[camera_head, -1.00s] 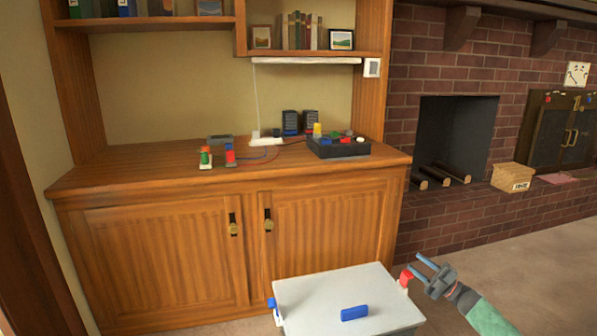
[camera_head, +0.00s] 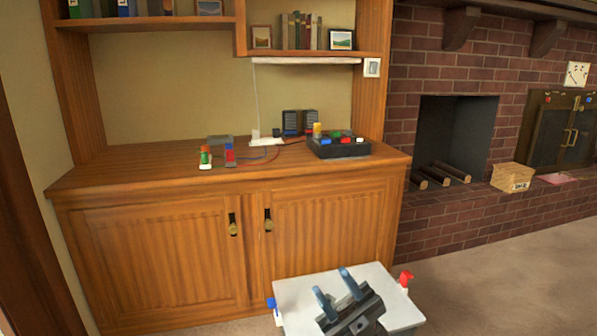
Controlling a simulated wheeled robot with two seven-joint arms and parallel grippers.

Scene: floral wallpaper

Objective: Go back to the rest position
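My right gripper (camera_head: 331,281) is in front of the white-topped box (camera_head: 292,290) at the bottom of the head view. Its two grey-blue fingers are spread apart and point up and to the left, with nothing visible between them. Its dark body covers the middle of the box top. No blue block shows on the box top now; that part is hidden behind the gripper. My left gripper is not in view.
A wooden cabinet (camera_head: 160,260) stands behind the box, with a black button box (camera_head: 340,150) and small coloured items on its top. A red piece (camera_head: 405,277) is at the box's right corner and a blue one (camera_head: 271,303) at its left. Carpet at right is clear.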

